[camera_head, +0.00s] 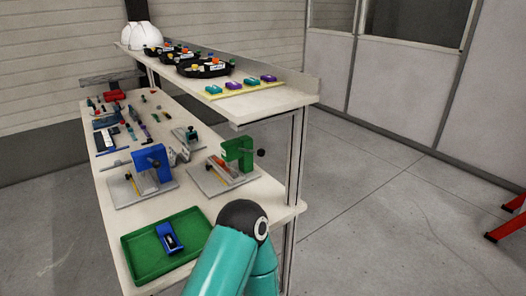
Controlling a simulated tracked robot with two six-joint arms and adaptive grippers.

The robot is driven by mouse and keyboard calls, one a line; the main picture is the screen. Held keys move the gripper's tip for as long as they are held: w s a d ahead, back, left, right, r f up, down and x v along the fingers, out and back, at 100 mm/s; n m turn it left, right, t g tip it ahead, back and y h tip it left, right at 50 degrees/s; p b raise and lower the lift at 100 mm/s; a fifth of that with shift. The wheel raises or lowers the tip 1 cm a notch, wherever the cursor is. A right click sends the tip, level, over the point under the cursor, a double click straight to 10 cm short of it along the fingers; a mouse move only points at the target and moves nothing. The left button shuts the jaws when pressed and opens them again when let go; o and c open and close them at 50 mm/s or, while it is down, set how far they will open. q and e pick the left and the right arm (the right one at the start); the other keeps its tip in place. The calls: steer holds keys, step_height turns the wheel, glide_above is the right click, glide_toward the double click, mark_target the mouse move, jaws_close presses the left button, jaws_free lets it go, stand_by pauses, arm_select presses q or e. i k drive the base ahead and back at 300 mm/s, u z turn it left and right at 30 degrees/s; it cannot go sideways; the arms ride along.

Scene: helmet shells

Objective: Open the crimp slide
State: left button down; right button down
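A blue press-like fixture (151,168) stands on a grey base plate on the workbench, with a dark knob on it. A green press-like fixture (238,152) stands to its right on a similar plate, with a dark knob at its right side. I cannot tell which part is the crimp slide, or whether it is open. A small blue device (169,238) lies in a green tray (133,262) at the front of the bench. A teal link of my arm with a dark joint is at the bottom centre, beside the tray. Neither gripper shows.
The workbench (112,187) holds several small tools and parts toward the back left. A raised shelf (262,103) above it carries white helmet shells (140,36), black round trays (206,69) and small coloured blocks (240,84). Open floor lies to the right, with a red stand (508,222).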

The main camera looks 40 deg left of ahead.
mark_target(213, 163)
steer(key=z, duration=0.15)
steer(key=i, duration=4.6)
steer(key=u, duration=1.15)
steer(key=i, duration=0.15)
steer(key=u, duration=1.85)
steer(key=i, duration=0.2)
steer(key=u, duration=1.6)
